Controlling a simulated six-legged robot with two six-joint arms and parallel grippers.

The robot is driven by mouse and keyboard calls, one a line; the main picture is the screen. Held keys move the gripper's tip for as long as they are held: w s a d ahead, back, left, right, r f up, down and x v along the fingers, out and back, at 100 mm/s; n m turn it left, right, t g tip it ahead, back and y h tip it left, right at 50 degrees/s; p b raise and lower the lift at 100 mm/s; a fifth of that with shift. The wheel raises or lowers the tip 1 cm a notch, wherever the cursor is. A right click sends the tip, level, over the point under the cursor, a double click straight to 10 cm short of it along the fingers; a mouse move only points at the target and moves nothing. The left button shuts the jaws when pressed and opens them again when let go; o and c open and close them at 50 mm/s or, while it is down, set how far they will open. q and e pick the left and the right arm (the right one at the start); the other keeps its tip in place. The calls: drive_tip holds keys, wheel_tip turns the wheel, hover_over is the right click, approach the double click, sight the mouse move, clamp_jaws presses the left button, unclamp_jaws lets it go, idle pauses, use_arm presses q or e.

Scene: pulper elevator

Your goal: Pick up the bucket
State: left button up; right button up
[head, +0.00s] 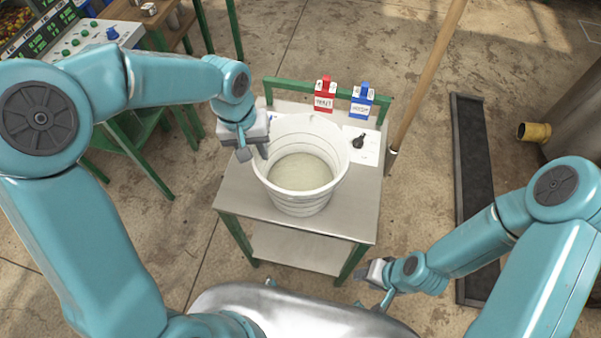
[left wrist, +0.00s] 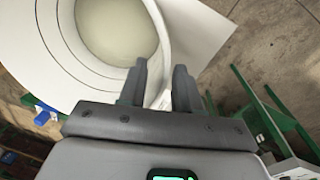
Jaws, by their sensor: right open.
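A white bucket (head: 303,196) stands upright on a small metal cart (head: 234,188) with pale, cloudy contents at its bottom. My left gripper (head: 254,154) is at the bucket's left rim, its fingers pointing down. In the left wrist view the fingers of my left gripper (left wrist: 160,82) are apart, one over the inside of the bucket (left wrist: 62,48) and one outside, with the rim between them. I cannot tell whether either finger touches the wall. My right gripper (head: 372,285) is open and empty, low beside the cart's front right leg.
A black object (head: 359,141) lies on a white sheet right of the bucket. A wooden pole (head: 428,78) stands behind right. A control panel (head: 75,38) is at the far left.

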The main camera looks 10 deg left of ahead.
sight(259, 161)
use_arm(q)
drive_tip(key=f, duration=0.5)
drive_tip(key=shift+w+d, duration=0.15)
drive_tip(key=shift+w, duration=0.05)
drive_tip(key=shift+w, duration=0.1)
clamp_jaws()
